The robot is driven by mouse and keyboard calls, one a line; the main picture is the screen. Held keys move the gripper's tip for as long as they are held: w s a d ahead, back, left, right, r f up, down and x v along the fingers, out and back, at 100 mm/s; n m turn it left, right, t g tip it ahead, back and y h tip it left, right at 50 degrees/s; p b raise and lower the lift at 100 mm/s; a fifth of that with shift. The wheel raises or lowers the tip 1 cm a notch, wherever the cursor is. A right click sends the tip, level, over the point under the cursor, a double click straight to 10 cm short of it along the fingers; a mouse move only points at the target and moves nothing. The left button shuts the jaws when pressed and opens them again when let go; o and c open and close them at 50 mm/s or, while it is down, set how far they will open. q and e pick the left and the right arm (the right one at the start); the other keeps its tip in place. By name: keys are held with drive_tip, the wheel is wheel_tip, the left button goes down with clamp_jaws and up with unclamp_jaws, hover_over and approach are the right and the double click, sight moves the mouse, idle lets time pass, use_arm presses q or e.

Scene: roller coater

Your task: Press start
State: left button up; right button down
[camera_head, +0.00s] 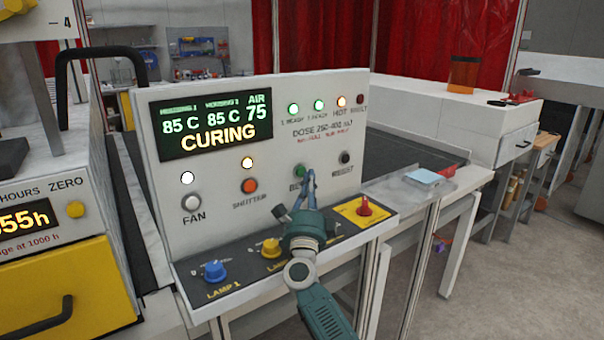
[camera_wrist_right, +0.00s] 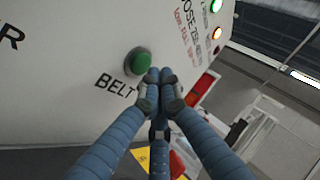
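The control panel (camera_head: 225,120) has a lit display (camera_head: 210,124) reading "85 C 85 C AIR 75 CURING". A green button (camera_head: 299,171) sits low on its face; in the wrist view the green button (camera_wrist_right: 139,62) is labelled BELT. I see no label reading START. My right gripper (camera_head: 308,175) points at the panel with its blue fingers drawn together and nothing between them. In the wrist view its fingertips (camera_wrist_right: 160,78) are just right of and below the green button; I cannot tell whether they touch it. My left gripper is not in view.
Other controls are close by: a black button (camera_head: 346,158), an orange SHUTTER button (camera_head: 249,186), a white FAN button (camera_head: 191,202), a blue knob (camera_head: 215,271), a yellow knob (camera_head: 271,248) and a red switch (camera_head: 364,206). A dark belt (camera_head: 415,150) runs behind the panel.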

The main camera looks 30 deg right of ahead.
drive_tip(key=shift+w, duration=0.4)
